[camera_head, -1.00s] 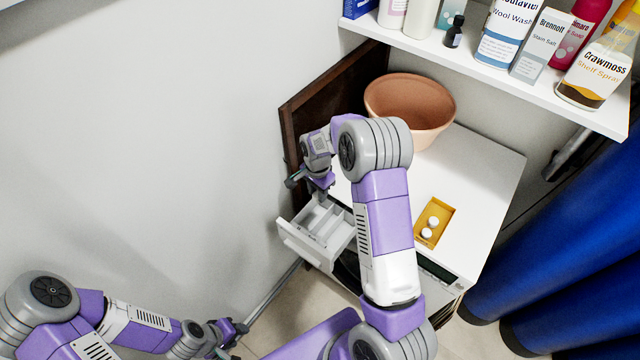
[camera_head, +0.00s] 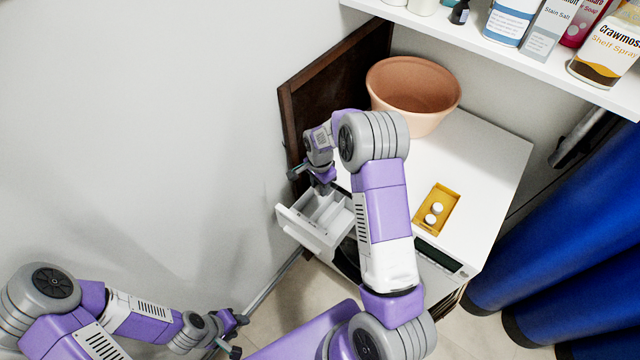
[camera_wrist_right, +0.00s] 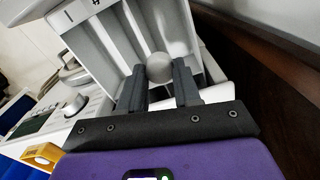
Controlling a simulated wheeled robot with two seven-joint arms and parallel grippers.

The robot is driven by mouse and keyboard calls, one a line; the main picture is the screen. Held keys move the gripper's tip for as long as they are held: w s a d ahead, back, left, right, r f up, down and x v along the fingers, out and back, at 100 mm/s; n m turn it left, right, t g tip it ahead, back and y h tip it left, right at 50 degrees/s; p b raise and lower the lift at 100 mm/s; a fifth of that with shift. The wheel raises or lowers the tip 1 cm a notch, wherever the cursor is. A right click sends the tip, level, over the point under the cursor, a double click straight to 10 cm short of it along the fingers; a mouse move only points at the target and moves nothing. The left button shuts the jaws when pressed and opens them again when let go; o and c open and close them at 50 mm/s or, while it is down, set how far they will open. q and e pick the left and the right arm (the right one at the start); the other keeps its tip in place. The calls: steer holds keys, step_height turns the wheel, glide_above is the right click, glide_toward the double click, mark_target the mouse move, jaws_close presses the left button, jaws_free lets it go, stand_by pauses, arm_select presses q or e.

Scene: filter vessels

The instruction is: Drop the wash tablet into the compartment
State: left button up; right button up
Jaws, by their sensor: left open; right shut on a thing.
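The wash tablet (camera_wrist_right: 159,67), a pale round piece, sits between the fingers of my right gripper (camera_wrist_right: 160,82) in the right wrist view. That gripper is shut on it. The pulled-out white drawer (camera_wrist_right: 92,52) with long divided compartments lies behind the tablet; small marks show at one end. In the head view my right gripper (camera_head: 323,186) is over the back part of the drawer (camera_head: 308,233), and the held tablet cannot be made out there. I cannot tell which compartment it is above, or how high. My left gripper (camera_head: 236,333) is open and empty at lower left.
A terracotta pot (camera_head: 413,90) stands behind. A brown board (camera_head: 310,95) rises beside the drawer. A shelf (camera_head: 520,62) with bottles overhangs the back right.

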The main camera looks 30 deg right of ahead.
steer(key=o, duration=1.1)
step_height(320, 180, up, 8)
steer(key=shift+f+p, duration=0.15)
steer(key=shift+p, duration=0.25)
